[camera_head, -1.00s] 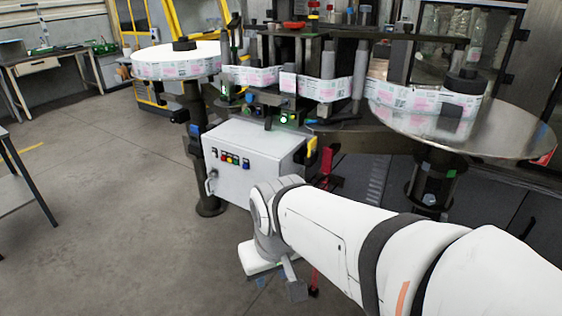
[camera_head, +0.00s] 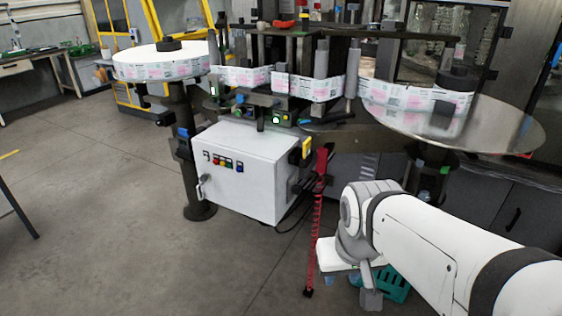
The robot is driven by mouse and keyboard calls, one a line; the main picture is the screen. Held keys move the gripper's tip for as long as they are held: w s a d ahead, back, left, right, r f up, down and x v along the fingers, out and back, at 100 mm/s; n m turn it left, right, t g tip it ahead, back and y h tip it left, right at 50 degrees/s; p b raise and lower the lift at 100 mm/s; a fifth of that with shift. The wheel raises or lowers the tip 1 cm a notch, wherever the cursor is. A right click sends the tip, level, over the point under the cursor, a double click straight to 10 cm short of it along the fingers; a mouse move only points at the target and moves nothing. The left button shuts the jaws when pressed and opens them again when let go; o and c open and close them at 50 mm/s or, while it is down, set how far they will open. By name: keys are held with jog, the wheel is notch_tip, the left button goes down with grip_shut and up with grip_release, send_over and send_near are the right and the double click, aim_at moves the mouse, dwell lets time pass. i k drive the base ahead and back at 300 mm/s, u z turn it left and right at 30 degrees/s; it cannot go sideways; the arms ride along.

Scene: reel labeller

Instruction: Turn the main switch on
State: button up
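A white control cabinet (camera_head: 255,190) stands below the reel machine, left of the middle of the head view. Its front has a row of small coloured buttons (camera_head: 225,163) and a grey handle (camera_head: 202,187) at the left edge. A yellow and dark fitting (camera_head: 307,149) sticks out from the cabinet's right side near the top; it looks like the main switch, but its position cannot be read. My gripper (camera_head: 371,299) hangs low at the end of the white arm, right of and below the cabinet and apart from it. Its fingers are too unclear to tell open from shut.
A teal crate (camera_head: 396,285) is on the floor behind my gripper. Label reels (camera_head: 160,62) and a round metal table (camera_head: 490,125) overhang. The floor left of the cabinet is clear.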

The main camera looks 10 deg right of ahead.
aim_at(297, 189)
jog(key=z, duration=0.35)
jog(key=i, duration=1.05)
jog(key=u, duration=0.4)
